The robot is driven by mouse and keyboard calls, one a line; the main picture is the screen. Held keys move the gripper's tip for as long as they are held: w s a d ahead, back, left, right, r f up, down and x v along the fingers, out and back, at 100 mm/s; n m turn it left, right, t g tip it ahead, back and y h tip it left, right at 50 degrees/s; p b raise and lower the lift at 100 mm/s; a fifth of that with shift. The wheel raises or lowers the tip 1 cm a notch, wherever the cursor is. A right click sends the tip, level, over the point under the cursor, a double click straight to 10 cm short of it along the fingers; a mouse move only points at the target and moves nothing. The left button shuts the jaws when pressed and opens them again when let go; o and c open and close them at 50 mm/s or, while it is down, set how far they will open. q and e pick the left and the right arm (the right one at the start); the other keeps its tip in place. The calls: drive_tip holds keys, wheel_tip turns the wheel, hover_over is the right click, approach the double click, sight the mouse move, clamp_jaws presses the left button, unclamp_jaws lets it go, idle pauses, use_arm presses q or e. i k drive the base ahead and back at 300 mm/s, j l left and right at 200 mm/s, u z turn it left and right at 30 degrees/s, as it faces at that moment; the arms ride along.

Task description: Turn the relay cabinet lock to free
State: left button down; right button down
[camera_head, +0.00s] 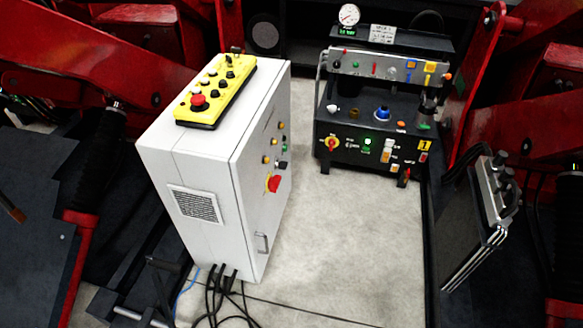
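A light grey cabinet (205,150) stands left of centre, its narrow right-hand face turned partly toward the black console. That face carries several small buttons, a red rotary knob on a yellow plate (273,184) and a small metal handle (262,243) low down. I cannot tell which fitting is the relay cabinet lock or how it is set. A black control console (375,150) at the back right has a red and yellow rotary switch (331,143) and a lit green button (367,141). Neither of my grippers shows in this view.
A yellow button box (215,90) with a red mushroom button sits on top of the cabinet. Black cables (222,295) trail from its base. Red machine arms (490,70) flank both sides. A dark upright unit (470,230) stands right. Pale floor (350,240) lies open between.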

sight(282, 165)
drive_tip(key=i+l+u, duration=0.15)
drive_tip(key=u, duration=1.1)
drive_tip(key=i+l+u, duration=0.15)
drive_tip(key=l+u, duration=0.2)
drive_tip(key=l, duration=0.2)
drive_tip(key=i+l+u, duration=0.1)
drive_tip(key=l+u, duration=0.2)
drive_tip(key=l, duration=0.25)
drive_tip(key=l+u, duration=0.35)
drive_tip(key=l, duration=0.2)
drive_tip(key=l+u, duration=0.1)
drive_tip(key=l, duration=0.6)
drive_tip(key=k+l+u, duration=0.1)
drive_tip(key=l, duration=0.65)
drive_tip(key=l+u, duration=0.1)
drive_tip(key=l, duration=0.6)
drive_tip(key=k+l, duration=0.1)
drive_tip(key=l, duration=0.8)
drive_tip(key=k+l, duration=0.15)
drive_tip(key=l, duration=0.35)
